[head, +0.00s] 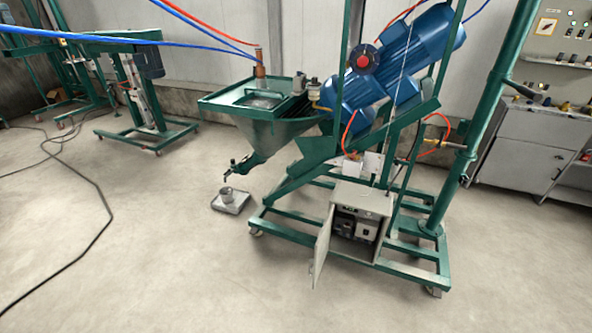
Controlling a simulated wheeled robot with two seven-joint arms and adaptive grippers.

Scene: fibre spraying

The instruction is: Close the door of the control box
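The control box (369,199) is a small grey cabinet low on the green wheeled frame, right of the middle of the head view. Its door (323,247) is hinged at the box's left front edge and stands open, swung out toward me. Dark and pale electrical parts (356,224) show inside the box. Neither of my grippers is in the head view.
The green machine frame (400,268) carries a hopper (262,120) and blue motors (395,65). A small scale with a cup (229,200) stands on the floor to its left. A black cable (95,190) lies at the left. The floor in front is clear.

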